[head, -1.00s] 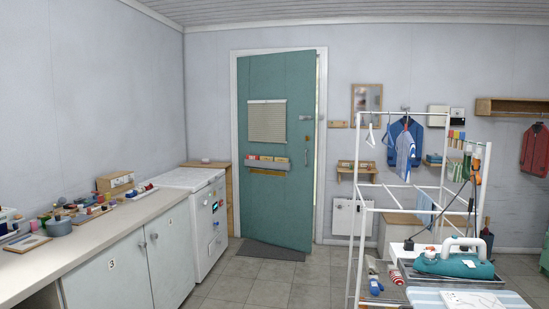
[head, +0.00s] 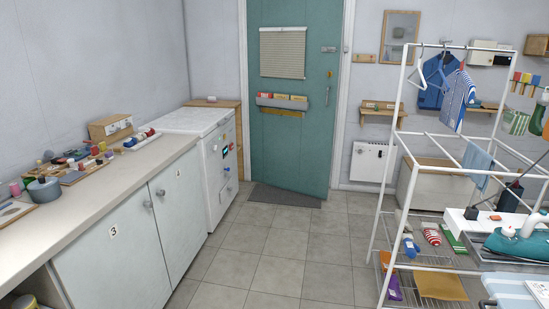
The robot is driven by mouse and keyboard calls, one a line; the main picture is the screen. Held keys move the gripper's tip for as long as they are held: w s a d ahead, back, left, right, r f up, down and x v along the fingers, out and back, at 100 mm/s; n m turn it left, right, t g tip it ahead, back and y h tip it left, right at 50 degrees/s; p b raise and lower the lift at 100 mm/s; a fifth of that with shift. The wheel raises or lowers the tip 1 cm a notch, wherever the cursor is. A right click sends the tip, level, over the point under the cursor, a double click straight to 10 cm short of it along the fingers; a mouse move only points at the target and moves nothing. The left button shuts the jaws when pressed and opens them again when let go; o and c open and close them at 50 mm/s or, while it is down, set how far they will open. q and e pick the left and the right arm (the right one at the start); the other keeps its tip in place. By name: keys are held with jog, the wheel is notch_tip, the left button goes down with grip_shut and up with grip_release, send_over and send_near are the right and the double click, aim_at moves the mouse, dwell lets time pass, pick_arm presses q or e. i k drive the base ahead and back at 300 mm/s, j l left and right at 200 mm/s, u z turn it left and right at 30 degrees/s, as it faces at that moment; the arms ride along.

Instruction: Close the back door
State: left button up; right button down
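The teal back door (head: 290,130) stands in the far wall in a white frame (head: 347,90), its top cut off by the picture edge. It looks slightly ajar into the room: its bottom edge slants forward to the right, over the floor. A lever handle (head: 327,96) sits near its right edge, below a small lock plate (head: 328,49). A pleated blind (head: 283,53) and a rack with packets (head: 282,102) are on its face. Neither of my grippers is in view.
A dark mat (head: 284,195) lies at the door's foot. The counter (head: 110,185) and a white chest appliance (head: 195,140) line the left. A white drying rack (head: 388,200) stands right. The tiled floor (head: 280,240) between them is clear.

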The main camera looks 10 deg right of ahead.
aim_at(291, 153)
jog(key=i+l+z, duration=0.1)
jog(key=i+z, duration=0.15)
jog(key=i, duration=2.4)
jog(key=i+l+u, duration=0.15)
jog(key=i, duration=0.45)
jog(key=i+l, duration=0.1)
jog(key=i, duration=0.45)
jog(key=i+l+u, duration=0.15)
jog(key=i, duration=0.45)
